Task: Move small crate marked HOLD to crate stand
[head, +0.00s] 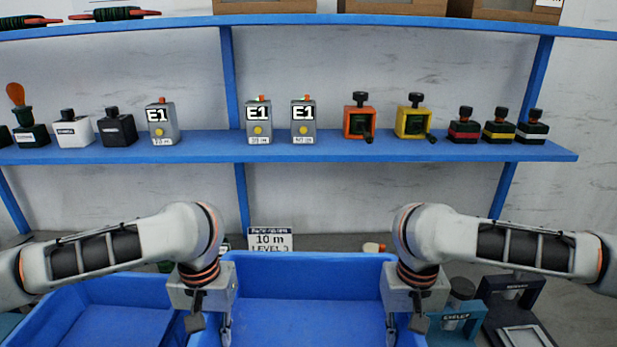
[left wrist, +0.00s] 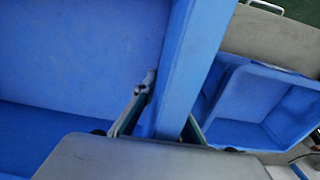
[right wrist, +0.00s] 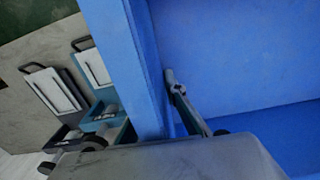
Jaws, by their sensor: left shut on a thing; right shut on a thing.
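A blue crate (head: 308,262) stands between my two arms in the head view; it looks empty, and no HOLD marking shows on the parts in view. My left gripper (head: 226,325) is shut on its left wall, with one finger inside and one outside, as the left wrist view (left wrist: 160,118) shows. My right gripper (head: 402,328) is shut on its right wall, and the right wrist view (right wrist: 185,115) shows a finger inside the wall. The crate's near side is cut off by the frame. I cannot make out a crate stand.
Another blue crate (head: 100,312) is close on the left. Dark and teal fixtures (head: 462,312) stand close on the right. A "10 m LEVEL" sign (head: 270,240) is behind the crate. A blue shelf (head: 330,148) with several small devices runs across the back.

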